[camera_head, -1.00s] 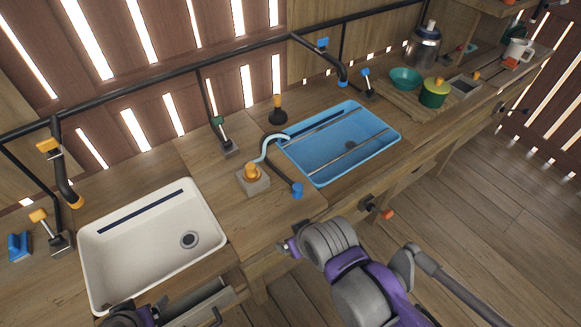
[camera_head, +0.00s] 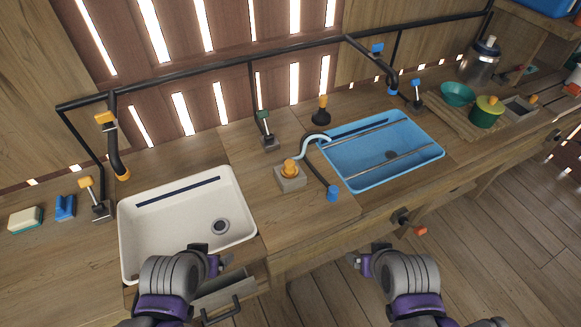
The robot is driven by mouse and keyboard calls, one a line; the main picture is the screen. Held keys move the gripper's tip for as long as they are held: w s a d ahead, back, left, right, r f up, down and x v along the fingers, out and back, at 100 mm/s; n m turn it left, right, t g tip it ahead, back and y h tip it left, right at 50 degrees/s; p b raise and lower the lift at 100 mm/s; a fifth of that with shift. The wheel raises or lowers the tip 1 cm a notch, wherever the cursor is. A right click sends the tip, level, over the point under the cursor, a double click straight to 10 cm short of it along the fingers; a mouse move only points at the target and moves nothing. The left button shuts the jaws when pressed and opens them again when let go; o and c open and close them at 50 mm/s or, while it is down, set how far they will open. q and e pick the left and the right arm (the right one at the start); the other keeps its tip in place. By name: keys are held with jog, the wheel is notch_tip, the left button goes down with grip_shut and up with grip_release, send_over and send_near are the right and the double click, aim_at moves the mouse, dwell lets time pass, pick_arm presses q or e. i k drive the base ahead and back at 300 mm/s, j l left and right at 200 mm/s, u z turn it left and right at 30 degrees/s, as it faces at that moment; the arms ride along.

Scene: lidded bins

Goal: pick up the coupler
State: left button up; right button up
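No part is clearly marked as the coupler. A small blue cylindrical fitting (camera_head: 332,193) sits on the wooden counter at the end of a dark hose, left of the blue basin. Near it an orange-topped fitting (camera_head: 290,168) stands on a square grey block, with a pale curved hose beside it. My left gripper (camera_head: 218,263) is in front of the white basin, over the open drawer. My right gripper (camera_head: 356,261) is in front of the counter edge, below the blue fitting and apart from it. Both fingertips are small and partly hidden, so their opening is unclear.
A white basin (camera_head: 133,225) is at left and a blue basin (camera_head: 431,157) at right. A dark pipe (camera_head: 230,68) runs behind them. An open drawer (camera_head: 222,292) juts out below. A plunger (camera_head: 322,110) and a green pot (camera_head: 486,113) stand farther back. The counter between basins has free room.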

aim_at(289, 169)
jog(key=i+u, duration=0.15)
jog(key=u, duration=0.3)
jog(key=i+l+u, duration=0.1)
jog(key=u, duration=0.4)
jog(key=i+l+u, duration=0.15)
jog(key=u, duration=0.3)
